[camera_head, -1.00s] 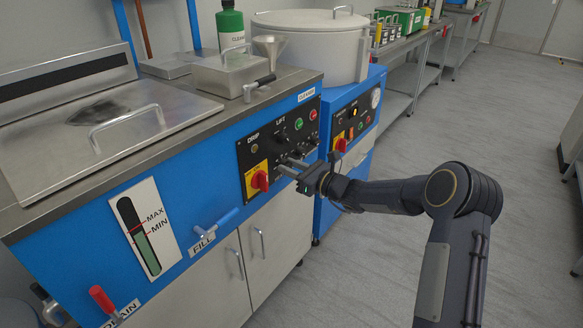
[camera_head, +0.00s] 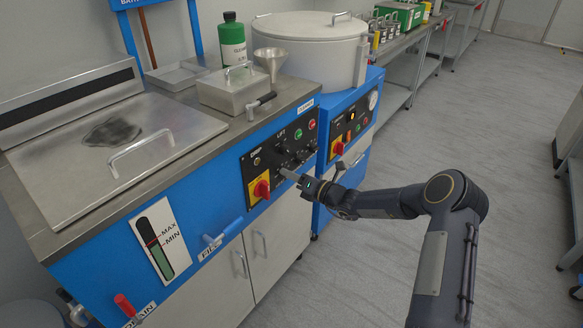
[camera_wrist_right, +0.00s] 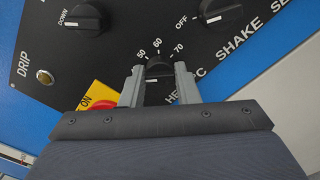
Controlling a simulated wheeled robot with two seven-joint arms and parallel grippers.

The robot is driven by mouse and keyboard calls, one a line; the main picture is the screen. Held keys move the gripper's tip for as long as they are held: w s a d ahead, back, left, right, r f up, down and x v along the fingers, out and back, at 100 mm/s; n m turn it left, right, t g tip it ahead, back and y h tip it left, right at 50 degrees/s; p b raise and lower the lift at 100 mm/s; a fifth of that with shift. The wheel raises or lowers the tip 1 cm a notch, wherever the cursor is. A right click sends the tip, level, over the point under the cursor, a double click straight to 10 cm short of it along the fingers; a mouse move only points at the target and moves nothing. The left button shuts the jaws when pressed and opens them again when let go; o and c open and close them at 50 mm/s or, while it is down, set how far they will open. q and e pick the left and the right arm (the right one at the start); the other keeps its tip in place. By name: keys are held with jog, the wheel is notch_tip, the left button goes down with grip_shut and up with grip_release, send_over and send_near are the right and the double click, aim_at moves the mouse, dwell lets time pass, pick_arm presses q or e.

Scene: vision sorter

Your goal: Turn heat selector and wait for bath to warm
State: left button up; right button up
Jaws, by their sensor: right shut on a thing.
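The heat selector (camera_wrist_right: 159,70) is a black round knob on the black control panel (camera_head: 254,189), with 50, 60 and 70 printed around it and a partly covered HEAT label. My right gripper (camera_wrist_right: 158,88) has a finger on each side of this knob and is shut on it. In the head view my right gripper (camera_head: 292,177) reaches the panel from the right and hides the knob. The blue bath cabinet (camera_head: 115,235) carries a level gauge (camera_head: 159,243) with green fill near the MIN mark. My left gripper is not in view.
A red rotary switch on a yellow plate (camera_head: 261,189) sits left of the gripper. Black DOWN (camera_wrist_right: 84,18) and OFF (camera_wrist_right: 217,10) knobs are close by. A metal lid (camera_head: 85,165) covers the bath. A blue fill lever (camera_head: 222,233) juts out lower left.

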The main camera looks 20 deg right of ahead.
jog(key=m+p, duration=0.5)
jog(key=m, duration=0.3)
jog(key=shift+m, duration=0.3)
jog(key=shift+f, duration=0.1)
dwell(0.4)
jog(key=o, duration=1)
jog(key=shift+c, duration=0.2)
jog(key=shift+d, duration=0.1)
jog(key=v, duration=0.7)
jog(key=shift+s+d+p, duration=0.2)
jog(key=shift+s+p, duration=0.15)
